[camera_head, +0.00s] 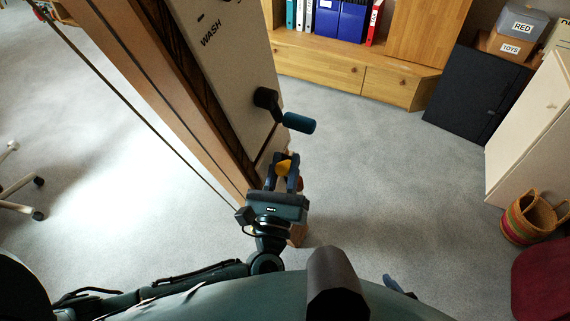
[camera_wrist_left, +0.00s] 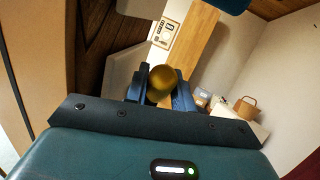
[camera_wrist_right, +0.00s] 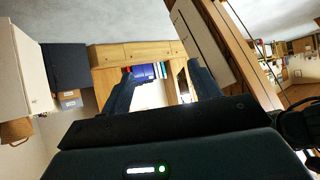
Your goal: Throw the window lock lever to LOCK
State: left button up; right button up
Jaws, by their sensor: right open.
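A lever with a dark pivot and blue grip (camera_head: 298,122) sticks out from the edge of a pale panel (camera_head: 225,60) in the head view, pointing right and slightly down. The panel reads WASH; no LOCK mark is readable. The blue grip also shows at the top edge of the left wrist view (camera_wrist_left: 228,4). My left gripper (camera_head: 285,166) is below the lever, apart from it, with its fingers closed around a rounded yellow knob (camera_wrist_left: 161,80). What the knob is fixed to is hidden. My right gripper (camera_wrist_right: 165,88) is open and empty, away from the panel.
A wooden cabinet (camera_head: 325,70) with binders stands behind. A dark box (camera_head: 470,92), a pale cabinet (camera_head: 535,125) and a woven basket (camera_head: 528,220) stand at the right. The grey floor between is clear.

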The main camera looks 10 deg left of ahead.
pick_arm(q)
grip_shut()
pick_arm(e)
jog(key=shift+s+a, duration=0.1)
jog(key=shift+s, duration=0.1)
